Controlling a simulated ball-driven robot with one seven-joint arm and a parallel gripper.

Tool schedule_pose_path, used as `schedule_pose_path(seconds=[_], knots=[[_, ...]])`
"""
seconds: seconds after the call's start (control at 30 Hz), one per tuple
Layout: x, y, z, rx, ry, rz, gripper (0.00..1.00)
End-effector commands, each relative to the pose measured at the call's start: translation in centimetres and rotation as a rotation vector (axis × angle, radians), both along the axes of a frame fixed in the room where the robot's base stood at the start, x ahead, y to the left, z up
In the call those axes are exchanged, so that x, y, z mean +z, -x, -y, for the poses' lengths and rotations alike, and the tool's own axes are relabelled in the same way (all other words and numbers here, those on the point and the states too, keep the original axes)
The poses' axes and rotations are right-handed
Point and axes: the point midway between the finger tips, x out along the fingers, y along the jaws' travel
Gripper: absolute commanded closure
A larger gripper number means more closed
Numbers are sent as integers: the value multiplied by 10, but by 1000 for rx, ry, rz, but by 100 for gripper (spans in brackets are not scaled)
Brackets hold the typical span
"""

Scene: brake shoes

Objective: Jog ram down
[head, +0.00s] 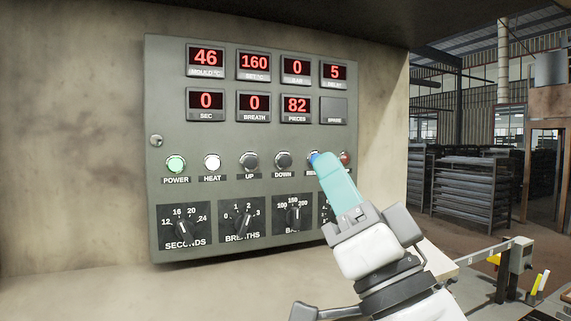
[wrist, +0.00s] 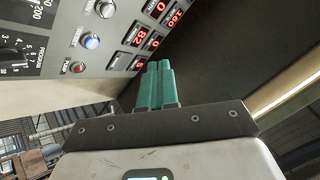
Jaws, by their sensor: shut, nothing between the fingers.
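The DOWN button (head: 283,161) is a dark round button in a metal ring, in the middle of the button row on a grey control panel (head: 222,140). The similar UP button (head: 249,161) is to its left. My gripper (head: 322,157) has teal fingers, shut and empty. In the head view its tips overlap the blue button right of DOWN, hiding most of it and part of its label. In the wrist view the fingers (wrist: 158,66) appear beside the blue button (wrist: 91,41), not covering it. Contact with the panel cannot be told.
The POWER lamp (head: 176,163) glows green and the HEAT lamp (head: 212,162) white. A red button (head: 345,158) is partly behind my gripper. Red displays (head: 206,58) sit above; selector knobs (head: 184,228) sit below. Racks (head: 480,190) stand at right.

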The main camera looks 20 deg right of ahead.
Motion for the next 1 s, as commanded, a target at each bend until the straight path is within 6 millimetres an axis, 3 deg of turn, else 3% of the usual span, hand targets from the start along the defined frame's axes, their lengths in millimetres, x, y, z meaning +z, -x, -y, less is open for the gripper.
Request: schedule_pose_path(seconds=[0.17, 0.7, 1.0], knots=[[-1, -12, 0, -1, 0, -1, 100], [0, -77, 0, 0, 0, 0, 100], [0, -87, 0, 0, 0, 0, 100]])
